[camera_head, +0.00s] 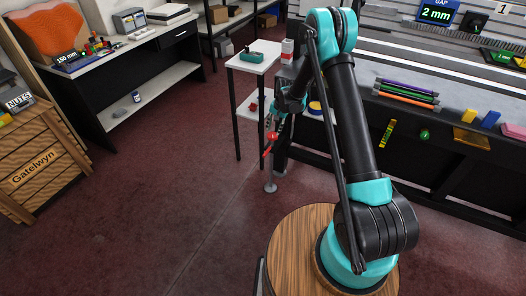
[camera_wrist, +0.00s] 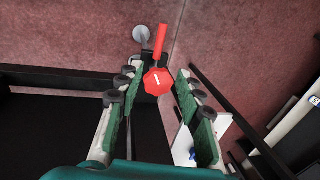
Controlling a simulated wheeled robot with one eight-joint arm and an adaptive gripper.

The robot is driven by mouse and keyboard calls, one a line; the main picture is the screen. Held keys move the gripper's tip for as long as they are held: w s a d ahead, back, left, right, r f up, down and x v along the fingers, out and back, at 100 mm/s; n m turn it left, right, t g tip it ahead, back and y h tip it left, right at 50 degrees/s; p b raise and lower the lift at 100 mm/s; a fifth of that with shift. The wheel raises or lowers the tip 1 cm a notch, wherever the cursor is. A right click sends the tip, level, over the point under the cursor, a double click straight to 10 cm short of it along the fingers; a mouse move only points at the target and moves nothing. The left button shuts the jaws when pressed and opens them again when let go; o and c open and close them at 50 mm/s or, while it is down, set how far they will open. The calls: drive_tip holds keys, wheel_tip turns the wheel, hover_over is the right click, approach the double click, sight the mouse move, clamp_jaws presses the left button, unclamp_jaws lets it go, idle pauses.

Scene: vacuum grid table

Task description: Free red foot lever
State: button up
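The red foot lever (camera_wrist: 159,42) has a faceted red head (camera_wrist: 157,81) with a white mark and a slim red handle. In the head view the lever (camera_head: 270,139) sits low on a dark leg above a round grey foot (camera_head: 270,187). The foot also shows in the wrist view (camera_wrist: 141,34). My gripper (camera_wrist: 160,72) is open, with its green-padded fingers on either side of the lever's head and clear space beside it. I cannot tell how deep the lever lies between the fingers. In the head view the fingers are small and partly hidden.
A small white side table (camera_head: 254,58) with a teal device on top stands just left of my gripper. The long dark workbench (camera_head: 450,152) is on the right. The red floor (camera_head: 150,190) is open at centre left, beside a wooden crate (camera_head: 42,170).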

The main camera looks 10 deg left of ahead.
sight(267, 151)
drive_tip(key=a+f, duration=0.1)
drive_tip(key=f, duration=0.4)
drive_tip(key=a+f, duration=0.1)
drive_tip(key=f, duration=0.5)
drive_tip(key=w+a+f, duration=0.1)
drive_tip(key=f, duration=0.4)
drive_tip(key=shift+w+f, duration=0.1)
drive_tip(key=shift+f, duration=0.1)
clamp_jaws()
